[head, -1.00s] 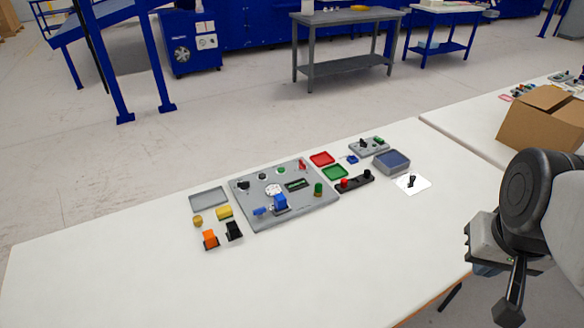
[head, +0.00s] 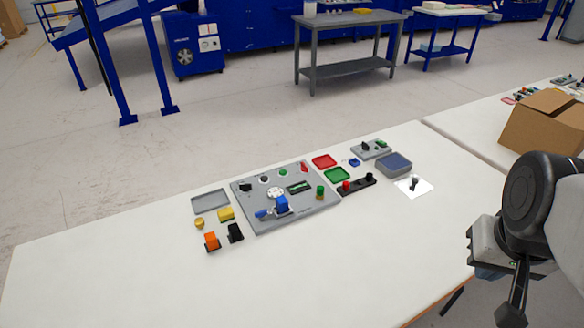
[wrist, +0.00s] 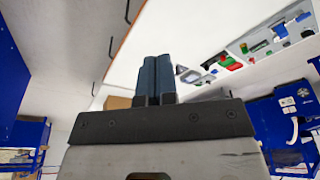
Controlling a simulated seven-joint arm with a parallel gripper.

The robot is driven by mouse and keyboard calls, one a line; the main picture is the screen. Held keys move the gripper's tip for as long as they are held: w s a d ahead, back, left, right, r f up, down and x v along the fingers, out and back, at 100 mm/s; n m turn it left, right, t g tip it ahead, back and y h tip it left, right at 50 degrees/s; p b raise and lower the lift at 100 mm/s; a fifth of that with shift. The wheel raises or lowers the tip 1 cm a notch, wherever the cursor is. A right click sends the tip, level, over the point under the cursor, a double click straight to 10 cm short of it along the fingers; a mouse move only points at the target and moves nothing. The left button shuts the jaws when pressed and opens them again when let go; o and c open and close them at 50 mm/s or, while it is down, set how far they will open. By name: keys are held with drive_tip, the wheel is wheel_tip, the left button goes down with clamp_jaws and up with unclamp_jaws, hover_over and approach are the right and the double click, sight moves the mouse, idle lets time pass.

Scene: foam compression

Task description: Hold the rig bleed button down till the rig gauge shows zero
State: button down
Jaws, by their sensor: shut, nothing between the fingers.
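The grey rig panel (head: 300,219) lies on the white table in the head view. I cannot tell which control is the bleed button, and the gauge reading is too small to read. My gripper (wrist: 156,60) is shut and empty, its dark blue fingers together in the wrist view. It is far right of the panel, touching none of its controls.
A cardboard box (head: 540,128) stands farther right. The table's front left is clear.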

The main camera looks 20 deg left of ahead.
drive_tip(key=shift+w, duration=0.15)
drive_tip(key=w+a+r+n+h, duration=0.1)
drive_tip(key=w+a+n, duration=0.2)
drive_tip(key=w, duration=0.6)
drive_tip(key=w+a+r+n+h, duration=0.15)
drive_tip(key=w+a, duration=0.25)
drive_tip(key=w, duration=0.5)
drive_tip(key=w+a+f+n+h, duration=0.1)
drive_tip(key=w+a+f+n, duration=0.15)
drive_tip(key=w+a, duration=0.4)
drive_tip(key=w+a+f+n+h, duration=0.1)
drive_tip(key=w+a+f+n, duration=0.15)
drive_tip(key=w+a, duration=0.45)
drive_tip(key=n+t+h, duration=0.1)
drive_tip(key=n+t, duration=0.4)
drive_tip(key=n, duration=0.5)
hover_over(264, 179)
wheel_tip(264, 179, down, 20)
drive_tip(key=shift+f, duration=0.25)
drive_tip(key=shift+d+f, duration=0.1)
drive_tip(key=shift+f, duration=4.1)
